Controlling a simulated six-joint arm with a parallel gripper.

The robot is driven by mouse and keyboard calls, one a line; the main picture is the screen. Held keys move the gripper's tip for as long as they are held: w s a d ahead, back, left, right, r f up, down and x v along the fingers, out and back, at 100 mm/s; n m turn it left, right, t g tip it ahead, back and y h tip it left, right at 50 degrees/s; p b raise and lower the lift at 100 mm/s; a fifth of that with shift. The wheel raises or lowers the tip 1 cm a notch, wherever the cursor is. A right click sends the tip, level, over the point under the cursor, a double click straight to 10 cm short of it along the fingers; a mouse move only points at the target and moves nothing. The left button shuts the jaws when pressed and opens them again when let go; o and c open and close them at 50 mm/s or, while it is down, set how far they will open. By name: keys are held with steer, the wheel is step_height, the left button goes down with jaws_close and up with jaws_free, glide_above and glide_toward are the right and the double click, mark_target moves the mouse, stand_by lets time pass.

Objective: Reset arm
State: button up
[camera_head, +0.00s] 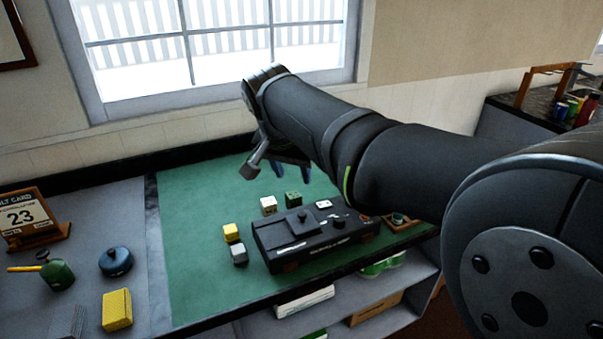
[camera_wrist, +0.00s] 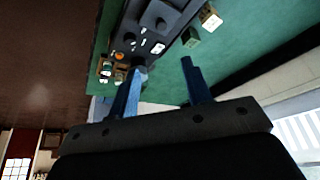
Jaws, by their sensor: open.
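My arm reaches from the right across the head view. My gripper is raised above the back part of the green mat (camera_head: 195,190), and the arm partly hides it in the head view. In the wrist view my gripper (camera_wrist: 163,75) shows two blue fingers, apart, with nothing between them. The black device (camera_head: 310,237) with a square block and a knob on top stands on the mat, below and in front of my gripper. It also shows at the top of the wrist view (camera_wrist: 155,25).
A white cube (camera_head: 268,205), a green cube (camera_head: 293,200), a yellow cube (camera_head: 231,232) and a grey cube (camera_head: 239,253) stand by the device. Left are a calendar (camera_head: 28,218), a green pot (camera_head: 58,273), a dark round lidded thing (camera_head: 116,262) and a yellow block (camera_head: 117,309). The mat's left part is clear.

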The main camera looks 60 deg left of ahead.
steer(key=shift+f, duration=0.1)
steer(key=x, duration=1.7)
steer(key=shift+a+f, duration=0.1)
steer(key=shift+f, duration=0.1)
steer(key=shift+s, duration=0.15)
steer(key=o, duration=1.2)
steer(key=s+d+r+n+h, duration=0.1)
steer(key=s+d+r+n, duration=0.15)
steer(key=r+n, duration=0.35)
steer(key=s+d+r+n, duration=0.1)
steer(key=s+r+n, duration=0.25)
steer(key=r, duration=0.45)
glide_toward(302, 214)
steer(key=f, duration=0.2)
steer(key=shift+s+a+f+t, duration=0.1)
steer(key=shift+s+f+t, duration=0.15)
steer(key=shift+f+t, duration=0.15)
